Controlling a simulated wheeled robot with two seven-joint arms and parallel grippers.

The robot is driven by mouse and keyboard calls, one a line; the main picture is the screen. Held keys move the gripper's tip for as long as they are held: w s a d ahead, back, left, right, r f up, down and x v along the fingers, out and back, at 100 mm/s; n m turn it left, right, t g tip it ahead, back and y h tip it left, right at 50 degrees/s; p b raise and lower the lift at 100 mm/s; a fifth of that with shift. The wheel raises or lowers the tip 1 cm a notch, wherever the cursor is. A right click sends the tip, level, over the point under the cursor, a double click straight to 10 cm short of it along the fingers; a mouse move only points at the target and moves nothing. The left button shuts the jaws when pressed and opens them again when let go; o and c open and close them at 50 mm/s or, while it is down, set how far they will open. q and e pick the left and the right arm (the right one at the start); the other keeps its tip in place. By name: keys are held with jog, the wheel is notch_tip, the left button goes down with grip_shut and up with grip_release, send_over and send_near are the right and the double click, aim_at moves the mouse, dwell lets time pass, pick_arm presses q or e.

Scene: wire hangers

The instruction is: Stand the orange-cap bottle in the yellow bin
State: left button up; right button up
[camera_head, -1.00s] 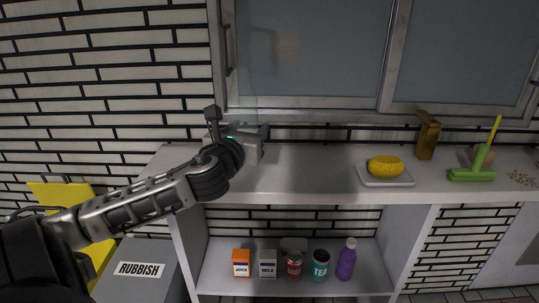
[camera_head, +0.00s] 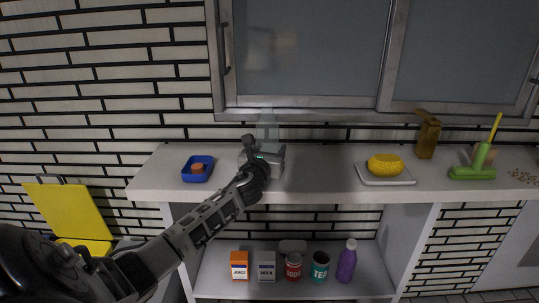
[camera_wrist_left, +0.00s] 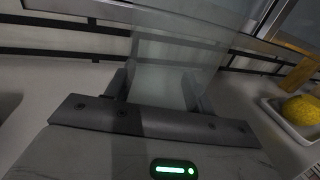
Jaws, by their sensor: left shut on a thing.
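My left gripper (camera_head: 268,152) is shut on a clear, see-through bottle (camera_head: 267,128) above the left part of the counter. In the left wrist view the clear bottle (camera_wrist_left: 165,75) stands between the two fingers (camera_wrist_left: 160,92). Its top runs out of that view and I see no orange cap on it. A small orange-brown round thing (camera_head: 197,168) sits in a blue tray (camera_head: 187,176) left of the gripper. My right gripper is not in view.
The counter (camera_head: 320,180) holds a yellow sponge-like thing (camera_head: 385,164) on a white dish, a brown dispenser (camera_head: 428,138) and a green brush (camera_head: 474,170). The shelf below holds several cartons, cans and a purple bottle (camera_head: 347,262). A cabinet (camera_head: 305,55) hangs above.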

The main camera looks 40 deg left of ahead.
pick_arm(q)
jog(key=shift+f, duration=0.3)
jog(key=shift+f, duration=0.15)
jog(key=o, duration=1)
jog(key=shift+s+r, duration=0.15)
jog(key=shift+r, duration=0.05)
jog(key=v, duration=1.1)
jog(key=shift+s+d, duration=0.2)
jog(key=shift+s, duration=0.15)
